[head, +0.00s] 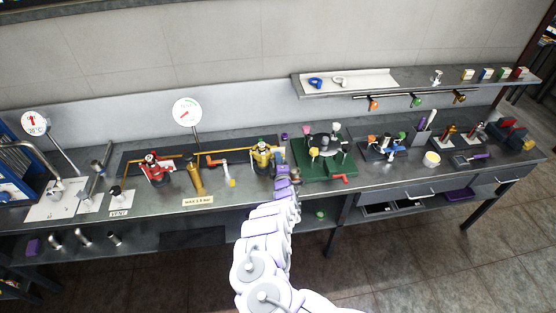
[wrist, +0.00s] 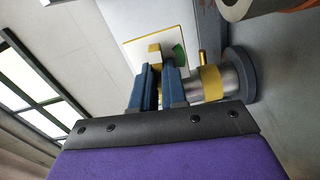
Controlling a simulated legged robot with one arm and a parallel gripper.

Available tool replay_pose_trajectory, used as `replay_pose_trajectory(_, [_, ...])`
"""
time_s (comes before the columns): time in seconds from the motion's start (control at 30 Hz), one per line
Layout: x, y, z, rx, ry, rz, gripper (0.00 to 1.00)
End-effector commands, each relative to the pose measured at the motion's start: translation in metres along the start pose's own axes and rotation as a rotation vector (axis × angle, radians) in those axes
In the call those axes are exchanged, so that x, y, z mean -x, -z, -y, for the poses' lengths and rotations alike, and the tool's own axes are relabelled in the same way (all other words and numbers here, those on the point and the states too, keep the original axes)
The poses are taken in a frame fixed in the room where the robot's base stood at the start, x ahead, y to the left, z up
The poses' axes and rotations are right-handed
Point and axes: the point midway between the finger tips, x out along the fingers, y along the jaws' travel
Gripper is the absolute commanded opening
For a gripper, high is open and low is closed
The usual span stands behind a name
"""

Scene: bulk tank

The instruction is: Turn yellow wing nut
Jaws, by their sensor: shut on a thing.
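The yellow wing nut (wrist: 155,53) shows in the wrist view as a small yellow piece at my fingertips. My gripper (wrist: 160,72) is shut on it with two dark blue fingers, which hide most of the nut. Right beside the fingers is a silver cylinder with a yellow band (wrist: 211,82) and a short brass pin. In the head view the yellow-topped fitting (head: 262,152) stands on the bench, and my gripper (head: 283,174) is just to its right. The nut itself is too small to make out there.
A green board with several fittings (head: 322,170) lies close to the right of my gripper. A red valve (head: 156,168) and a brass cylinder (head: 194,178) stand to the left. A round gauge (head: 187,112) rises behind. A shelf (head: 420,88) runs above on the right.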

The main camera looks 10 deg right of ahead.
Motion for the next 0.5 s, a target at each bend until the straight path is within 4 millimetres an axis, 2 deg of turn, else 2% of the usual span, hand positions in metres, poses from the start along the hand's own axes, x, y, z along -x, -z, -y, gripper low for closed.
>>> replay_pose_trajectory(0.2, [0.0006, 0.0028, 0.0043, 0.084, 0.007, -0.005, 0.00])
replay_pose_trajectory(0.5, [0.0007, 0.0026, 0.0049, 0.122, 0.009, -0.005, 0.00])
